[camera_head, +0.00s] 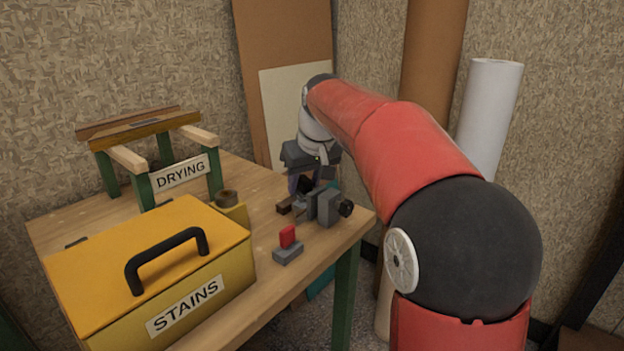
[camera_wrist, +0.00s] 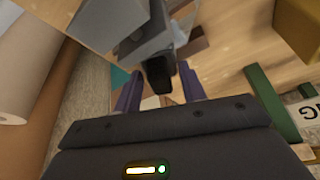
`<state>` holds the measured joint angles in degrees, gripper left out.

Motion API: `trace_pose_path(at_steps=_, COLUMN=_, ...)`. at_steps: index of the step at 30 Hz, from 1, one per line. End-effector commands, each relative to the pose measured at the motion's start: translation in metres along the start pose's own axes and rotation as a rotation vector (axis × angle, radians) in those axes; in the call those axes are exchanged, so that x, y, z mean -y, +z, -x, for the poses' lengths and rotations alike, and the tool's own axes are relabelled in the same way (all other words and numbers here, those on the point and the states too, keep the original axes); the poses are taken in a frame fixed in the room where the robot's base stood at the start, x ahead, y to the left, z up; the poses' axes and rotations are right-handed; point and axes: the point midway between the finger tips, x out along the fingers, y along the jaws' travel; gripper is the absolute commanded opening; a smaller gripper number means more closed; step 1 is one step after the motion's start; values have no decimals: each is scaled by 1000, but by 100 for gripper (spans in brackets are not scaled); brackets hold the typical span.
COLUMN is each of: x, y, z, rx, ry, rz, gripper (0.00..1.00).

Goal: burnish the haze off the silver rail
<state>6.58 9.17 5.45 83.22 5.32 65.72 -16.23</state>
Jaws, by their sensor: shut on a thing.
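My gripper (camera_head: 304,186) points down at the table's far right corner, beside a grey vise-like block (camera_head: 328,206) with a black knob. In the wrist view, the purple fingers of my gripper (camera_wrist: 160,92) are shut on a black piece (camera_wrist: 158,72), which reaches toward a grey block (camera_wrist: 148,40). I cannot tell whether the black piece touches it. A pale grey flat surface (camera_wrist: 95,18) lies at the top left of the wrist view. I cannot tell which part is the silver rail, nor see any haze; my gripper hides part of this spot.
A yellow STAINS box (camera_head: 215,260) stands at the table's front. A DRYING rack (camera_head: 130,157) stands behind it. A red block on a grey base (camera_head: 288,248) sits near the right edge. A white roll (camera_head: 490,110) stands behind my arm. Some bare wood (camera_head: 262,210) is free.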

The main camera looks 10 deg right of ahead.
Motion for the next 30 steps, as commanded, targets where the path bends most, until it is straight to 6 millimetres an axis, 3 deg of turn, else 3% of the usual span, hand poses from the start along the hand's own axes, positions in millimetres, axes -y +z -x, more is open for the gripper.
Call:
trace_pose_path(at_steps=13, x=4, y=2, z=-3, rx=8, ry=-5, rz=0, gripper=19)
trace_pose_path(at_steps=30, x=-24, y=1, z=-1, rx=7, ry=-2, rz=-2, gripper=19)
